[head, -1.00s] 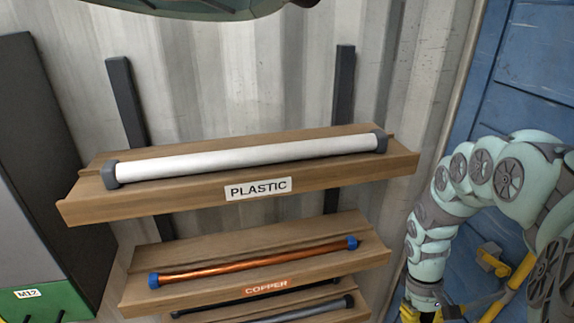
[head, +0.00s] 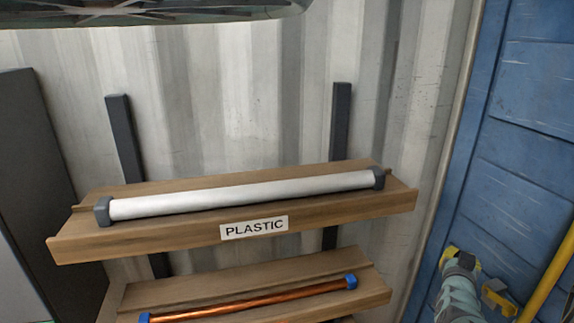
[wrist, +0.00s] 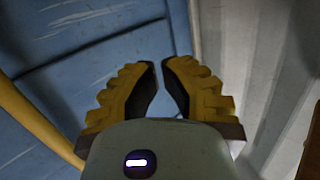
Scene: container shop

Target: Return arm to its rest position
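My gripper (head: 452,254) shows at the lower right of the head view, in front of the blue wall, with a short length of my pale green arm below it. In the wrist view its two yellow, ridged fingers (wrist: 163,68) stand a little apart. Nothing is between them, and the blue wall shows through the narrow gap. My gripper is to the right of the shelves and clear of them. The rest of my arm is out of the head view.
A white pipe (head: 240,195) with grey end caps lies on the shelf labelled PLASTIC (head: 330,216). A copper pipe (head: 250,298) with blue caps lies on the shelf below. A yellow bar (head: 552,270) runs along the blue wall (head: 530,140). A dark cabinet (head: 45,190) stands at left.

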